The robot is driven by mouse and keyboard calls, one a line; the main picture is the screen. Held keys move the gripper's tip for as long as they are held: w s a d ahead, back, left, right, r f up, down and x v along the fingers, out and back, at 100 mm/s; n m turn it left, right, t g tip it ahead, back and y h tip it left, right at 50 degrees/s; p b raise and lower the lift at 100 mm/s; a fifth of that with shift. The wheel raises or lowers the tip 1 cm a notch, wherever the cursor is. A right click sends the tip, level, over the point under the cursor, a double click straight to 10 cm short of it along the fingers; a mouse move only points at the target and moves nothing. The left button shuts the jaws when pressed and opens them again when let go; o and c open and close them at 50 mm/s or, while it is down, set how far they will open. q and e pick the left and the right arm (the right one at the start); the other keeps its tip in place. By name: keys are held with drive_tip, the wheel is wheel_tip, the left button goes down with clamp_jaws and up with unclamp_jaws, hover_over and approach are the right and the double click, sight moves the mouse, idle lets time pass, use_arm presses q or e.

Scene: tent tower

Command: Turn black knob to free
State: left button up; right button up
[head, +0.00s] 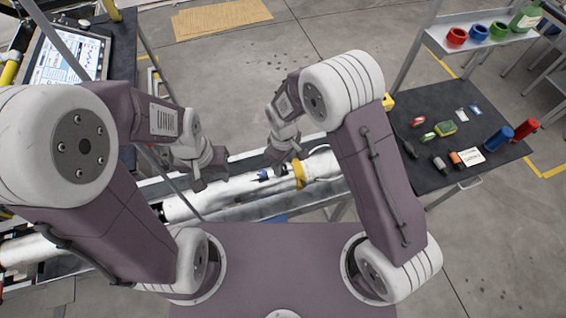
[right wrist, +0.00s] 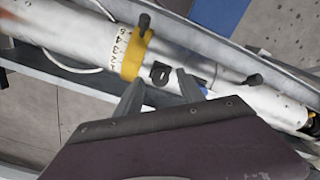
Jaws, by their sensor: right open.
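A long white cylinder (head: 322,165) with a yellow band (head: 298,174) lies in a metal trough. In the right wrist view, a small black knob with a round, slotted face (right wrist: 160,74) sits on the cylinder beside the yellow band (right wrist: 137,56).
A dark table (head: 450,130) at the right holds several small items, with a red cylinder (head: 524,129) and a blue one (head: 498,139) at its right. A shelf (head: 480,35) with coloured cups stands behind it. A screen (head: 70,50) is at the far left. Cardboard (head: 222,17) lies on open floor.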

sight(283, 167)
wheel_tip(283, 167, up, 9)
drive_tip(key=b, duration=0.2)
drive_tip(key=shift+f, duration=0.15)
idle(0.3)
